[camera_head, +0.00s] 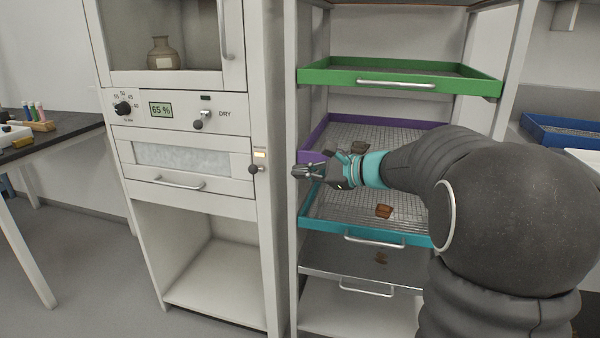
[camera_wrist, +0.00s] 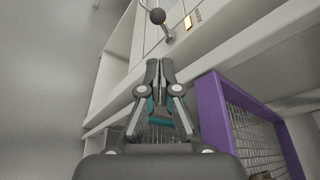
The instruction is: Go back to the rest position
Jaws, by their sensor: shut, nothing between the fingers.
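My gripper (camera_head: 300,172) is shut and empty in the head view. It is in front of the rack's left post, close to the cabinet's lower knob (camera_head: 253,169) and its lit orange indicator (camera_head: 260,154). In the wrist view my gripper (camera_wrist: 159,68) points up toward the same knob (camera_wrist: 157,16), with its fingers together. A gap shows there between the fingertips and the knob. My arm reaches in from the right, across the purple tray (camera_head: 385,127) and the teal tray (camera_head: 330,221).
A green tray (camera_head: 400,86) is above. Brown sherds lie in the purple (camera_head: 359,147) and teal (camera_head: 384,211) trays. The cabinet (camera_head: 190,205) has a display reading 65 % (camera_head: 161,110) and a jar (camera_head: 163,54) behind its upper front. The floor at the left is clear.

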